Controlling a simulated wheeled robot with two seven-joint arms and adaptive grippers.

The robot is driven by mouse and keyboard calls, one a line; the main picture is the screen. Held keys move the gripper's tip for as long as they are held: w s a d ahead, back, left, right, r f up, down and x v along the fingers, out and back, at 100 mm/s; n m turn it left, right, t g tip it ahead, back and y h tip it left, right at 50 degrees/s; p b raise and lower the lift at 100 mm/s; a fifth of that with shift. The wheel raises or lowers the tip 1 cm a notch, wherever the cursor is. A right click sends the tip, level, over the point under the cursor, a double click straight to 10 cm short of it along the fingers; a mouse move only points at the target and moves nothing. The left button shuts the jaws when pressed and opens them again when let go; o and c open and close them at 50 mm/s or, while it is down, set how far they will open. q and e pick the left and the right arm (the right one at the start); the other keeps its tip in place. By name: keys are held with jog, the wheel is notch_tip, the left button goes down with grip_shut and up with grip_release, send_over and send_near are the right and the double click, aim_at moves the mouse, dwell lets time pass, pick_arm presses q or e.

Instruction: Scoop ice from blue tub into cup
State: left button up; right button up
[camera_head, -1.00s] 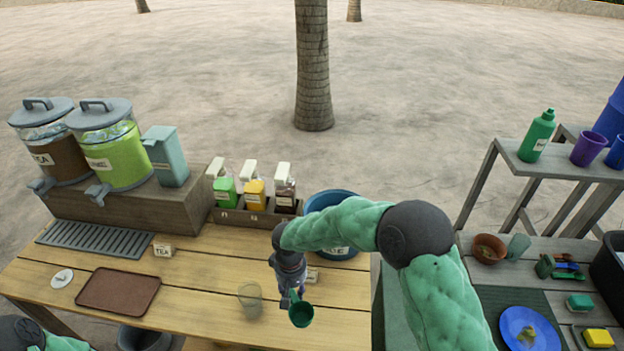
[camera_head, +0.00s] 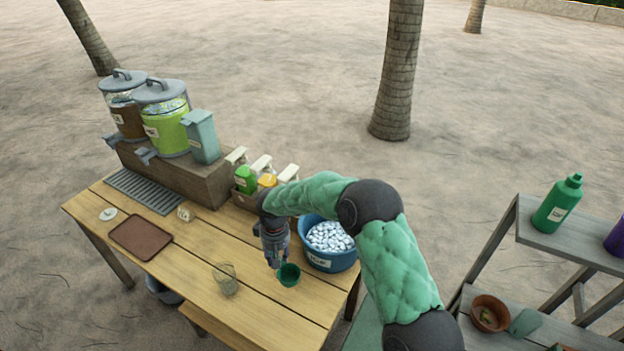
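The blue tub (camera_head: 329,260) stands at the right end of the wooden table, full of white ice (camera_head: 329,237), with a label on its front. A clear, empty-looking cup (camera_head: 225,281) stands upright on the table to the left. My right gripper (camera_head: 277,262) points down between the cup and the tub, apart from both. It appears shut on a green scoop (camera_head: 289,275), whose bowl hangs just above or at the table; its handle is mostly hidden. I cannot see ice in the scoop. My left gripper is out of view.
Two drink dispensers (camera_head: 167,119) and a grey-green container (camera_head: 201,137) stand on a wooden riser behind. Syrup bottles (camera_head: 246,180) are partly hidden by my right arm. A brown tray (camera_head: 141,237) lies at left. A side shelf with a green bottle (camera_head: 557,204) stands right.

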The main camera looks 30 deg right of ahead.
jog(key=w+d+r+n+p, duration=0.1)
jog(key=w+d+r+p, duration=0.25)
jog(key=d, duration=0.35)
jog(key=w+d+r+n+p, duration=0.1)
jog(key=w+d+r+p, duration=0.15)
jog(key=w+d, duration=0.35)
jog(key=w+d+r+n+p, duration=0.2)
jog(key=w+d+r+p, duration=0.15)
jog(key=d, duration=0.45)
jog(key=shift+s+d+f+t+y+b, duration=0.3)
jog(key=shift+s+f+t+y+b, duration=1)
jog(key=shift+f+b, duration=4.35)
jog(key=shift+s+d+f+t+y+b, duration=0.25)
jog(key=shift+f+t+b, duration=2.05)
jog(key=shift+b, duration=6.6)
jog(key=shift+s+d+b, duration=0.5)
jog(key=shift+s+d, duration=0.7)
jog(key=shift+s, duration=1.3)
jog(key=w+a+r+g+h+p, duration=0.1)
jog(key=r+p, duration=0.6)
jog(key=p, duration=0.8)
jog(key=w+a+r+g+h+p, duration=0.1)
jog(key=r+g+p, duration=0.4)
jog(key=p, duration=1)
notch_tip(320, 180, up, 3)
jog(key=shift+w+g+h, duration=0.3)
jog(key=shift+w+h, duration=0.15)
jog(key=shift+w, duration=0.6)
